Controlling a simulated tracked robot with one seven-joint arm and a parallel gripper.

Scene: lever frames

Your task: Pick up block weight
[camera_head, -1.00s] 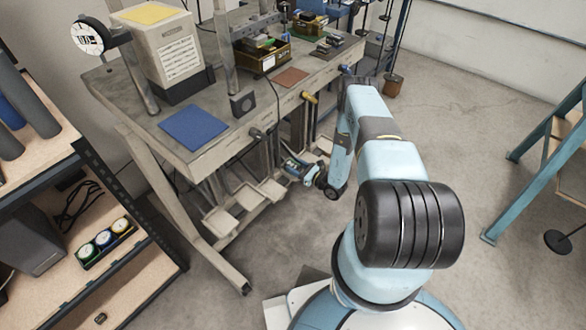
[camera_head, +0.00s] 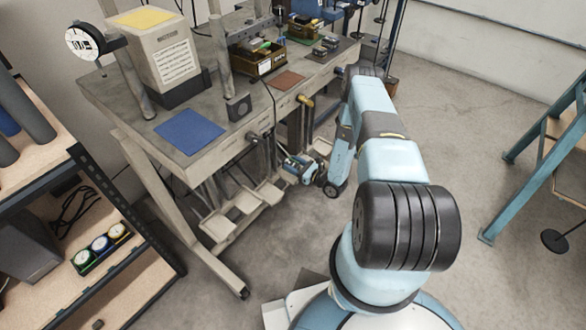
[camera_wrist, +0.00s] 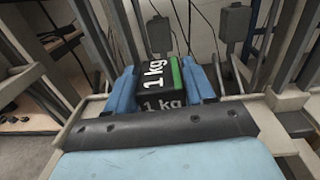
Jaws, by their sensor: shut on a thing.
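In the wrist view, a dark block weight (camera_wrist: 155,72) with white "1 kg" lettering and a green right side sits between the two blue fingers of my gripper (camera_wrist: 161,85). The fingers are shut on it, one on each side. A second "1 kg" label shows on its near face.
Pale trays (camera_head: 217,228) and lever bars hang under the workbench (camera_head: 110,93) close to my gripper. Its front edge and a black-and-yellow handle (camera_head: 304,101) are above. A shelf (camera_head: 128,282) stands at the left, a blue frame (camera_head: 515,185) at the right.

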